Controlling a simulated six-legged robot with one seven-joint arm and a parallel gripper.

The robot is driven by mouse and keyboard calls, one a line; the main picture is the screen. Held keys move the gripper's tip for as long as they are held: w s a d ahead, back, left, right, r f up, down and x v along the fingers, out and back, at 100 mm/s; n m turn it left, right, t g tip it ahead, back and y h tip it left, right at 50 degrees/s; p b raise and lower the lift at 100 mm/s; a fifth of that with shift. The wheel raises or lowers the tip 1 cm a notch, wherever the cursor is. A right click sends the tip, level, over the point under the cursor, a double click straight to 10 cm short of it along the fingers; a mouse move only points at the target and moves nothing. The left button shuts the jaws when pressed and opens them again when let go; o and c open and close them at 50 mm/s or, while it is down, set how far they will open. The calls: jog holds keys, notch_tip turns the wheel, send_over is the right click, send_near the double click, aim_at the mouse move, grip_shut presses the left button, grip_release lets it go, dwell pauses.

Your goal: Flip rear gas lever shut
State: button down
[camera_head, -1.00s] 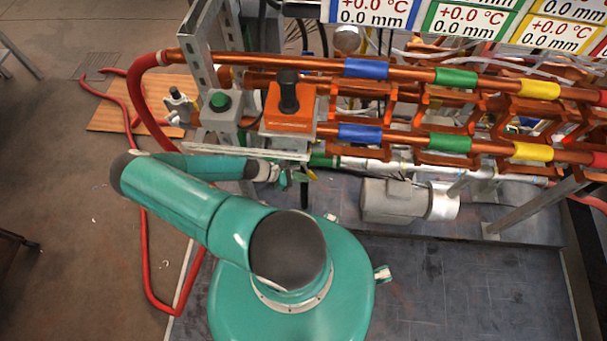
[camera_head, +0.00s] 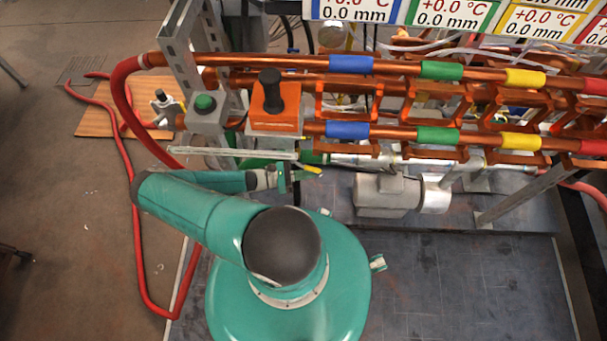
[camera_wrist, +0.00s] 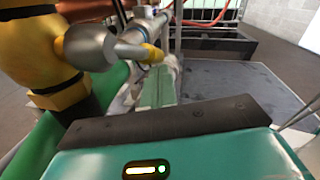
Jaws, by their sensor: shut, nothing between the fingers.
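A small yellow lever end (camera_head: 312,169) shows in the head view beside the pipework, just right of my gripper (camera_head: 288,180). In the wrist view, a grey rounded stem (camera_wrist: 90,47) on a brass-coloured body runs right to a yellow tip (camera_wrist: 152,53), which looks like a lever. My gripper's teal fingers (camera_wrist: 158,88) are together and empty, just below and close to that yellow tip. I cannot tell whether they touch it. I cannot tell which gas lever this is. Much of the valve is hidden in the head view.
An orange box with a black knob (camera_head: 272,95) and a green button box (camera_head: 205,106) stand behind my arm. Copper pipes (camera_head: 400,68) run to the right. A grey motor (camera_head: 388,193) lies right of my gripper. A red hose (camera_head: 139,240) lies on the left floor.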

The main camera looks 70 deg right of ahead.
jog(key=shift+s+d+r+g, duration=0.1)
jog(key=shift+s+r+g, duration=0.1)
jog(key=shift+g, duration=0.4)
jog(key=shift+w, duration=0.2)
jog(key=v, duration=1.3)
jog(key=shift+w+a+f, duration=0.15)
jog(key=shift+a, duration=0.15)
